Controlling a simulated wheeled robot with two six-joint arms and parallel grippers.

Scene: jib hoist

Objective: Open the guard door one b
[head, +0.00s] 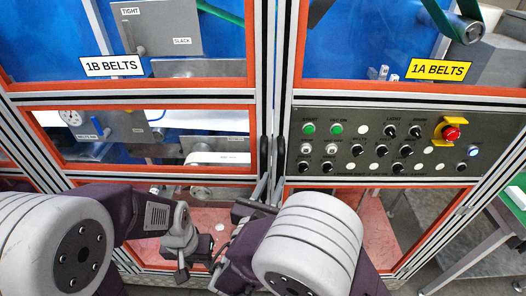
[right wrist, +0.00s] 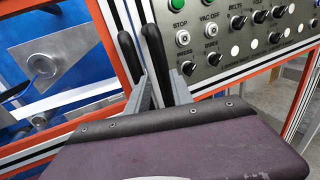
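Guard door one b is the orange-framed left door (head: 160,86), carrying a white "1B BELTS" label. It looks shut against the middle post. Its upright black handle (head: 264,154) is at its right edge; it also shows in the right wrist view (right wrist: 129,55). My right gripper (head: 269,180) is just below and in front of the black handles, grey fingers pointing up with a gap between them. Whether a finger touches a handle I cannot tell. My left gripper (head: 181,245) is low in front of the left door, away from the handle; its fingertips are unclear.
A second black handle (head: 281,155) belongs to the right side, close beside the first. A panel of buttons and knobs (head: 380,145) with a red emergency stop (head: 452,133) is to the right. A yellow "1A BELTS" label (head: 438,69) is above it. A table (head: 480,255) stands lower right.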

